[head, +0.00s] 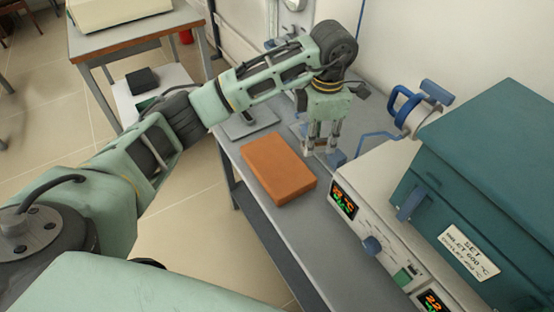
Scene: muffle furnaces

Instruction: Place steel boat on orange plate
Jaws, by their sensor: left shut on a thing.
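The orange plate (277,168) is a thick, brick-like slab lying on the grey bench. My left gripper (321,150) points down just to the right of the plate's far end. Its fingers are shut on the steel boat, which is small and hard to make out between the fingertips. I cannot tell how far the boat is above the bench. My right gripper is not in view.
A teal muffle furnace (490,170) with a lit control panel (345,201) stands close on the right. The grey bench (290,235) is clear in front of the plate.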

